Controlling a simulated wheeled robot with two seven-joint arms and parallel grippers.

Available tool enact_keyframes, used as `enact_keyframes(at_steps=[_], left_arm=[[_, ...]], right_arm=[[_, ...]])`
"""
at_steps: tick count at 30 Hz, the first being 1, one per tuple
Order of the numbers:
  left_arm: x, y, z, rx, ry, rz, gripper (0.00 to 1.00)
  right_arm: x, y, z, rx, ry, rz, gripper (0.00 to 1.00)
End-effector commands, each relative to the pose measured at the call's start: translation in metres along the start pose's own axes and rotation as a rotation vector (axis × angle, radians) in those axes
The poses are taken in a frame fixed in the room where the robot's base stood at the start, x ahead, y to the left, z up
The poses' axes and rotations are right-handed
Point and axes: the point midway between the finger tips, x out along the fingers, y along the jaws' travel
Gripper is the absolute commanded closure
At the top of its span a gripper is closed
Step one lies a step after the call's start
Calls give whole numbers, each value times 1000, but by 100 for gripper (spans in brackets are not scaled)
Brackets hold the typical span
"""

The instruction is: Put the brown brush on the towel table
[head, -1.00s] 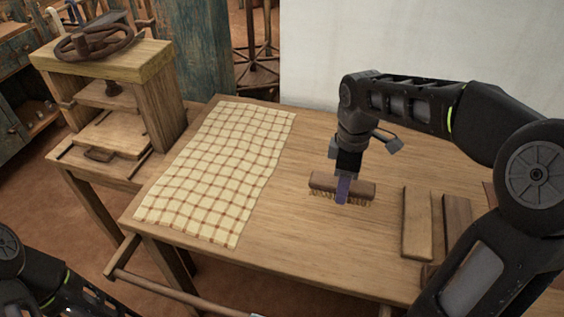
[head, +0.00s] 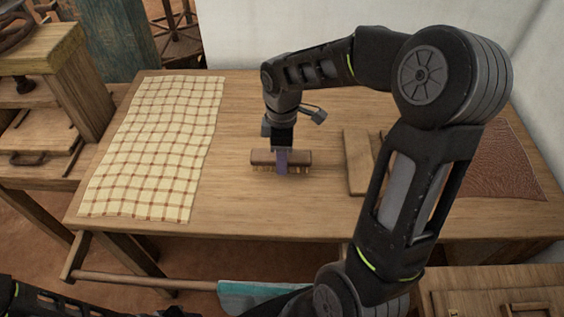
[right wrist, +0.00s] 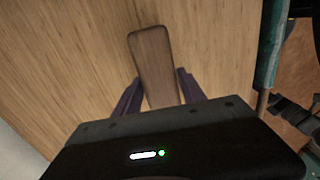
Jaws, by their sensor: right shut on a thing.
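The brown brush (head: 262,158) has a wooden back and pale bristles pointing down. It is at the middle of the wooden table (head: 235,215), right of the checked towel (head: 155,145). My right gripper (head: 282,168) comes from above and is shut across the brush's middle. In the right wrist view the brush's back (right wrist: 150,55) lies between the two purple fingers. I cannot tell whether the bristles touch the table. My left arm shows only in part at the bottom left of the head view; its gripper is out of view.
A flat wooden board (head: 358,165) lies right of the brush. A reddish-brown cloth (head: 495,165) lies at the table's right end. A wooden press (head: 50,80) stands at the left. Bare tabletop separates the brush from the towel.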

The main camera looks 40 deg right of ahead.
Motion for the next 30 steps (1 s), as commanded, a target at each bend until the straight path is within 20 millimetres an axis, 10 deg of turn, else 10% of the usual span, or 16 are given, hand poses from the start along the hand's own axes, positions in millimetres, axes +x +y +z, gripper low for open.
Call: enact_keyframes(at_steps=[18, 19, 30], left_arm=[[3, -1, 0, 0, 0, 0, 64], [3, -1, 0, 0, 0, 0, 64], [2, -1, 0, 0, 0, 0, 64]], right_arm=[[35, 0, 0, 0, 0, -2, 96], [35, 0, 0, 0, 0, -2, 51], [33, -1, 0, 0, 0, -2, 30]])
